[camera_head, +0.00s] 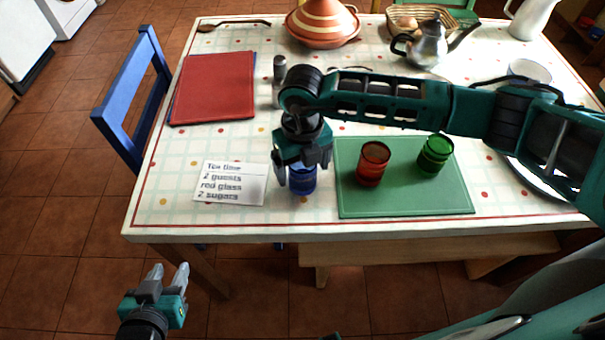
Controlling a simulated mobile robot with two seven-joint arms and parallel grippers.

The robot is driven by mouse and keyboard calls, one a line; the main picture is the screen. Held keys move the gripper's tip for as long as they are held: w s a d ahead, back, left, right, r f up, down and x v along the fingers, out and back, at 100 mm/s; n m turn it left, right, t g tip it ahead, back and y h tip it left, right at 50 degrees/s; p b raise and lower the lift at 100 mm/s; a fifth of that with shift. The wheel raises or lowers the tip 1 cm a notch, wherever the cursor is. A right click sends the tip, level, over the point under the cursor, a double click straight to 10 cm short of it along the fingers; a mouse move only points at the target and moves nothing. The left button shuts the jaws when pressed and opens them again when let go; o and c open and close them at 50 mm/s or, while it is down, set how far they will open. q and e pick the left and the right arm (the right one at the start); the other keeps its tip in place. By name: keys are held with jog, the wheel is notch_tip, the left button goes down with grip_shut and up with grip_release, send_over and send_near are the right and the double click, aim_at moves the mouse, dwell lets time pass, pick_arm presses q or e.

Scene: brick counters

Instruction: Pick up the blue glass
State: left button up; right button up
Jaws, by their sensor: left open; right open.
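The blue glass (302,181) stands upright on the table, just left of the green mat (400,205). My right gripper (303,172) reaches in from the right and points down over the blue glass. Its fingers are open, and one shows at the glass's left side. The gripper hides the upper part of the glass, and I cannot tell whether the fingers touch it. My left gripper (170,275) is open and empty, low in front of the table over the floor.
A red glass (372,164) and a green glass (435,154) stand on the green mat. A note card (230,183) lies left of the blue glass. Red placemats (213,88), a tagine (322,25) and a teapot (428,43) are farther back. A blue chair (128,95) is at left.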

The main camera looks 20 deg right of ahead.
jog(key=shift+f, duration=0.6)
jog(key=shift+r, duration=0.1)
jog(key=c, duration=1.1)
jog(key=shift+c, duration=0.2)
